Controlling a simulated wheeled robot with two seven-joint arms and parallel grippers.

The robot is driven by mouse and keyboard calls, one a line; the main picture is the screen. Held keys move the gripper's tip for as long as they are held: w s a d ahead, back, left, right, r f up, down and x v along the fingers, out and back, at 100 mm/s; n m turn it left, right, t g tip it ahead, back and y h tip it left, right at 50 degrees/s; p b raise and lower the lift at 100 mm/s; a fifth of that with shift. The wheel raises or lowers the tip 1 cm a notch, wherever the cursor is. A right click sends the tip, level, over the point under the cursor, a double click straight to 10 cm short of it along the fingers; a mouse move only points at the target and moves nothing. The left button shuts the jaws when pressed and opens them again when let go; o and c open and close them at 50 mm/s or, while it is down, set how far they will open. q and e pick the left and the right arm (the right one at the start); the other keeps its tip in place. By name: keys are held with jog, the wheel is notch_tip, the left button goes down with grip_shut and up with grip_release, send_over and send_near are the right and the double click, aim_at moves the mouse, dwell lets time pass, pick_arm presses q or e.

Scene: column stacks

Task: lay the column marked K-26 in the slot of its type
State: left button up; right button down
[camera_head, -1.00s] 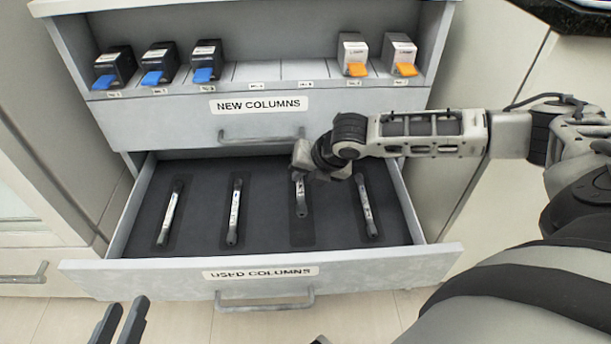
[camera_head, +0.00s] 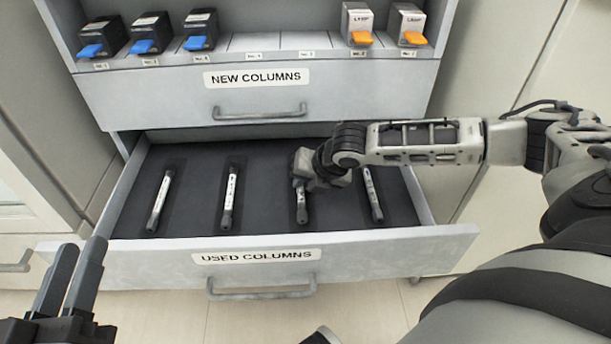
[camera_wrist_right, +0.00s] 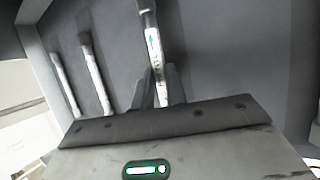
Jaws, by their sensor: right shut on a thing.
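Several slim white columns with dark ends lie in the open dark-lined drawer (camera_head: 190,228) labelled USED COLUMNS. One column (camera_head: 301,207) is third from the left. My right gripper (camera_head: 303,183) comes from above and is shut on it, covering part of it. In the right wrist view this column (camera_wrist_right: 153,45) runs between the two fingers (camera_wrist_right: 158,88). Its marking is too small to read, so I cannot tell whether it is K-26. My left gripper (camera_head: 68,278) is at the lower left, empty, its two fingers apart.
Other columns lie at the far left (camera_head: 160,200), second from left (camera_head: 230,198) and far right (camera_head: 372,195). Above is a shelf front labelled NEW COLUMNS, with blue-tabbed boxes (camera_head: 150,32) and orange-tabbed boxes (camera_head: 358,24). Two numbered shelf places between them are empty.

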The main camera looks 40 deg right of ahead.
jog(key=shift+f, duration=0.15)
jog(key=shift+f, duration=0.4)
dwell(0.6)
